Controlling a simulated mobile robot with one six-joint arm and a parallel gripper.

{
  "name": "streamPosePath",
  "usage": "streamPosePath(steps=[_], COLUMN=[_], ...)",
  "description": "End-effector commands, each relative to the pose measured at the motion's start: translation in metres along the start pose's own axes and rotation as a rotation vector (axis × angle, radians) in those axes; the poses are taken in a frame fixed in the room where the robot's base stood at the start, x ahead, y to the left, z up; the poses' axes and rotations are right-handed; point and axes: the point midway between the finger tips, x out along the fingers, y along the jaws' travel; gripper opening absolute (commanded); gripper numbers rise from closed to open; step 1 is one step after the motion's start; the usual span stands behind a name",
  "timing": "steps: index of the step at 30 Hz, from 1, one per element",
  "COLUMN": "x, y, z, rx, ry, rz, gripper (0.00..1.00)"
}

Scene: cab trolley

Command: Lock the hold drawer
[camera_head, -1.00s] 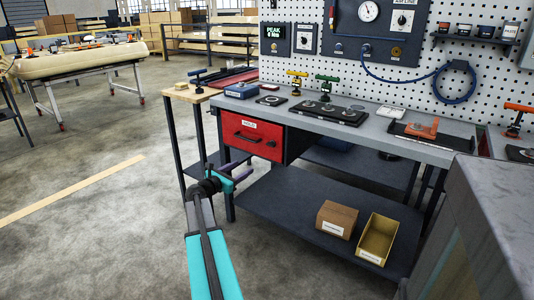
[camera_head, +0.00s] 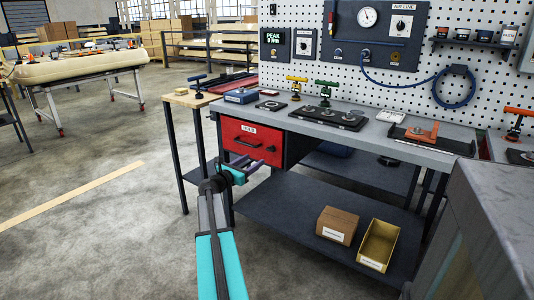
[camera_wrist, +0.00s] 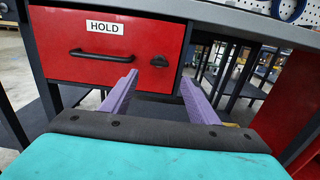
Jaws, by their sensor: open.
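The red hold drawer (camera_head: 240,137) sits under the left end of the grey workbench. In the wrist view its front (camera_wrist: 65,45) carries a white HOLD label (camera_wrist: 105,27), a black bar handle (camera_wrist: 103,55) and, at the right, a small black lock or key (camera_wrist: 159,61). The drawer looks closed. My gripper (camera_head: 262,156) is in front of the drawer, a little below it. In the wrist view its two purple fingers (camera_wrist: 156,98) are apart, open and empty, pointing at the drawer. The lock shows between and beyond the fingertips, with no contact visible.
The grey workbench top (camera_head: 375,137) carries tools and trays above the drawer. A lower shelf (camera_head: 290,210) holds a cardboard box (camera_head: 337,225) and a yellow bin (camera_head: 379,245). A small wooden side table (camera_head: 190,98) stands at the left.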

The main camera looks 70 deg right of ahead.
Motion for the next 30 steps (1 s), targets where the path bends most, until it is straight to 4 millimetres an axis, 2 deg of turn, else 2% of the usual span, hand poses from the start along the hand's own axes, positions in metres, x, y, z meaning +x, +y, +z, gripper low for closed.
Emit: streamPosePath(steps=[21, 30], x=[0.088, 0.112], y=[0.002, 0.002], z=[-0.001, 0.000], rx=[0.001, 0.001], ry=[0.000, 0.000], rz=[0.000, 0.002], gripper=[0.55, 0.55])
